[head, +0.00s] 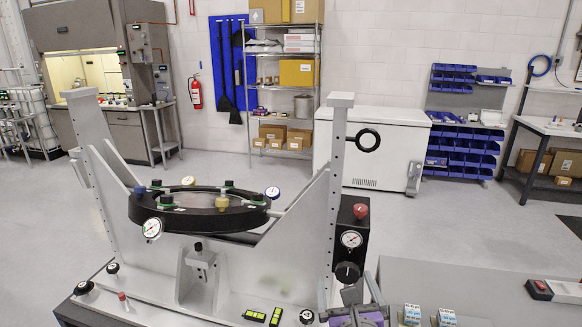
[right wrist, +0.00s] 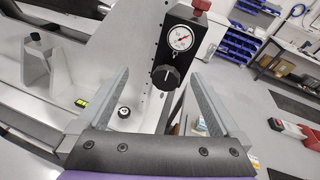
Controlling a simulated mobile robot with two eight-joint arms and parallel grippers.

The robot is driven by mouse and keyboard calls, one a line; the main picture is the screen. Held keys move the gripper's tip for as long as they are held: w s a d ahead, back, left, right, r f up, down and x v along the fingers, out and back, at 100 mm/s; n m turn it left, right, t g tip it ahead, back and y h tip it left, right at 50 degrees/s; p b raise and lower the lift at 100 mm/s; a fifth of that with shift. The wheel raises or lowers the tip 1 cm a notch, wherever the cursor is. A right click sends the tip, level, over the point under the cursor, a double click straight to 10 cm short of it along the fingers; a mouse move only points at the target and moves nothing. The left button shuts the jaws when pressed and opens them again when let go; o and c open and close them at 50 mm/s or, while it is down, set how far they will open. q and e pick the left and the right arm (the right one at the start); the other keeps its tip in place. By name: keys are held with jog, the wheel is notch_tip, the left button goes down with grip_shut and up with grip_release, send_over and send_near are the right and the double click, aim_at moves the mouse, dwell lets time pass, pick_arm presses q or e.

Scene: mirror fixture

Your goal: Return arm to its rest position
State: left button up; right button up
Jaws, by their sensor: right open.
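My right gripper (head: 347,287) is at the bottom edge of the head view, in front of the fixture's right side. Its two grey fingers stand apart with nothing between them, also in the right wrist view (right wrist: 160,75). Beyond the fingers are the black control box (head: 350,225) with a gauge, a red button and a black knob (right wrist: 165,76). The mirror fixture (head: 270,270) is a light grey frame holding a dark round ring (head: 170,217) with gauges and coloured knobs. My left gripper is out of view.
A grey table (head: 480,285) at the right bears terminal blocks (head: 412,314) and a red-and-black device (head: 553,289). The fixture's upright post (head: 338,165) rises close to my right gripper. Shelving, a white chest and blue bins stand by the back wall, with open floor before them.

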jog(key=s+a+f+n+g+y, duration=0.1)
jog(key=s+a+f+n+y, duration=0.15)
jog(key=n, duration=0.85)
jog(key=s+a+f+n+g+y, duration=0.1)
jog(key=s+a+f+n+y, duration=0.2)
jog(key=n, duration=0.7)
jog(key=s+d+f+n+g+h, duration=0.2)
jog(key=s+d+f+n+g, duration=0.2)
jog(key=f, duration=0.5)
jog(key=s+d+f+n+g+h, duration=0.2)
jog(key=s+d+f+n+g, duration=0.2)
jog(key=s+d+f+n, duration=0.3)
notch_tip(320, 180, down, 2)
jog(key=s+n, duration=0.1)
jog(key=n, duration=0.2)
jog(key=shift+d+f, duration=0.15)
jog(key=shift+f, duration=0.05)
